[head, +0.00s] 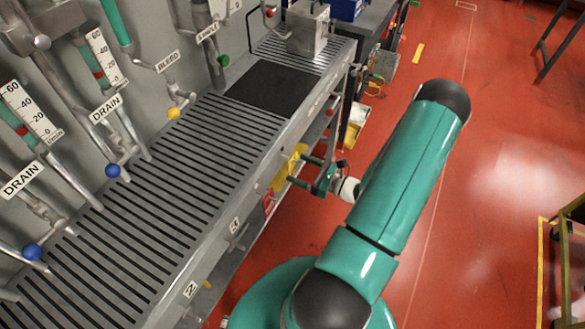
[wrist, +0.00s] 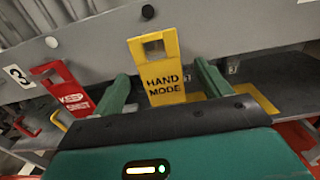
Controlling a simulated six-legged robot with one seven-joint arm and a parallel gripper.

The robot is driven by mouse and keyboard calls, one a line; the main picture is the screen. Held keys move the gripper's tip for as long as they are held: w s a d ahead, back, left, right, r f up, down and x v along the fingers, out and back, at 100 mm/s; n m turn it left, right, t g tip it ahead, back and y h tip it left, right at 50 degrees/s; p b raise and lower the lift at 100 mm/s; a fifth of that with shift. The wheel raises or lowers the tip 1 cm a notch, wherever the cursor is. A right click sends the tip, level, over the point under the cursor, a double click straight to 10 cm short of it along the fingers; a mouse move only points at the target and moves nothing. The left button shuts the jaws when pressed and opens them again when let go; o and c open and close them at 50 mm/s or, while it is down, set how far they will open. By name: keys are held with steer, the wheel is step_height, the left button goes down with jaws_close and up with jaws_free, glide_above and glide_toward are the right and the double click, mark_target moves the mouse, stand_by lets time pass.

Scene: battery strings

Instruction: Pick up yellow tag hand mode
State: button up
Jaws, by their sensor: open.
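The yellow tag (wrist: 165,80) reads "HAND MODE" and has a square hole near its top. In the wrist view it hangs against the grey front edge of the bench, slightly tilted. My gripper (wrist: 163,88) is open, with one green finger on each side of the tag and a gap to each. The tag's lower end is hidden behind my gripper body. In the head view my gripper (head: 309,173) is at the bench's front edge, by the yellow tag (head: 289,167).
A red tag (wrist: 68,87) hangs left of the yellow one, near a label "3" (wrist: 18,76). The slatted bench (head: 190,165) carries pipes and valves with blue, yellow and green knobs behind it. A lower shelf lies under the edge. Red floor (head: 480,190) is open to the right.

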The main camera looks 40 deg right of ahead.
steer(key=shift+x, duration=0.9)
steer(key=c, duration=1.1)
steer(key=shift+o, duration=0.2)
steer(key=shift+r, duration=0.15)
steer(key=r+v, duration=0.1)
steer(key=v, duration=1.7)
steer(key=shift+r, duration=0.2)
steer(key=shift+s, duration=0.1)
